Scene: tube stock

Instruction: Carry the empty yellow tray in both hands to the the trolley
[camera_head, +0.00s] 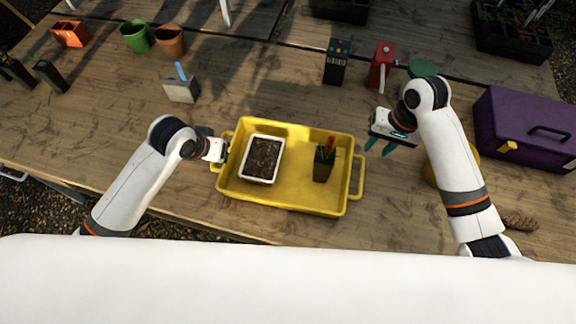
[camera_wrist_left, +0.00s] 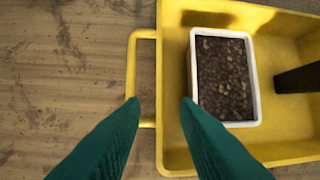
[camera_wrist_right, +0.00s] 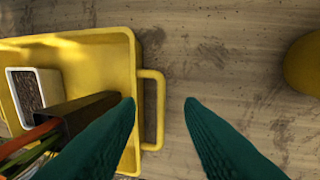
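The yellow tray (camera_head: 305,203) lies on the wooden table and is not empty. It holds a white container of dark soil (camera_head: 263,160) on its left and a black pot (camera_head: 323,165) with coloured items at its right. My left gripper (camera_head: 224,150) is at the tray's left handle; in the left wrist view its fingers (camera_wrist_left: 160,102) are apart over the handle (camera_wrist_left: 131,62). My right gripper (camera_head: 381,147) is open above the table, right of the tray; the right wrist view shows the right handle (camera_wrist_right: 160,108) between its open fingers (camera_wrist_right: 160,102). I see no clear trolley.
A purple toolbox (camera_head: 525,125) stands at the right. A red device (camera_head: 381,66), a black device (camera_head: 337,62) and a grey box (camera_head: 181,90) stand behind the tray. Green (camera_head: 136,37) and terracotta (camera_head: 171,41) pots are at the back left. Bare table lies left of the tray.

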